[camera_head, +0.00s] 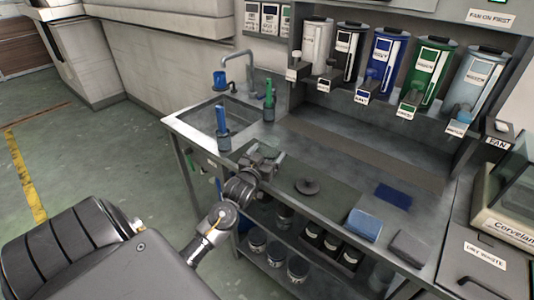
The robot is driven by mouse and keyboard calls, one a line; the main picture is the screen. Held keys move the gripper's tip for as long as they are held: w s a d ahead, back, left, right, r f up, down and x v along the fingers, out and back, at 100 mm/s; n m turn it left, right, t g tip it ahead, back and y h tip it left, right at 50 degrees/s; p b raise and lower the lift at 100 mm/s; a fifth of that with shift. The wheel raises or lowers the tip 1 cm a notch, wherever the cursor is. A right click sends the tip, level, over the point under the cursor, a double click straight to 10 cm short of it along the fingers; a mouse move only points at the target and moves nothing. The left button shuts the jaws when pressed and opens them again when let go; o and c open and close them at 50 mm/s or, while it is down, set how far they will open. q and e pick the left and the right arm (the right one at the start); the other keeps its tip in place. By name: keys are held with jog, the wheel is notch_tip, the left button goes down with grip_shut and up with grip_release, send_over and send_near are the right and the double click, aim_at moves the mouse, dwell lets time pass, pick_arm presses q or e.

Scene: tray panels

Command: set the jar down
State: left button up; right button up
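My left gripper (264,157) is over the front left part of the counter, just right of the sink, at the left end of a dark green mat (335,198). It is small and dark in this view, so I cannot make out a jar in it or the gap between its fingers. Several jars with pale lids stand on the shelf below the counter, among them one jar (257,239) at the left and another (298,267) further right. A round dark piece with a knob (307,186) lies on the mat. My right gripper is not in view.
A blue brush-like item (222,130) and a green one (268,102) stand near the sink (203,116). Blue cloth (364,225) and a grey pad (411,247) lie at the front right. Several dispensers, including a green one (428,72), line the back. The mat's middle has free room.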

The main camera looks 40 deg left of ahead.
pick_arm(q)
jog(key=shift+r, duration=0.25)
jog(key=b+v, duration=0.1)
jog(key=v, duration=1.1)
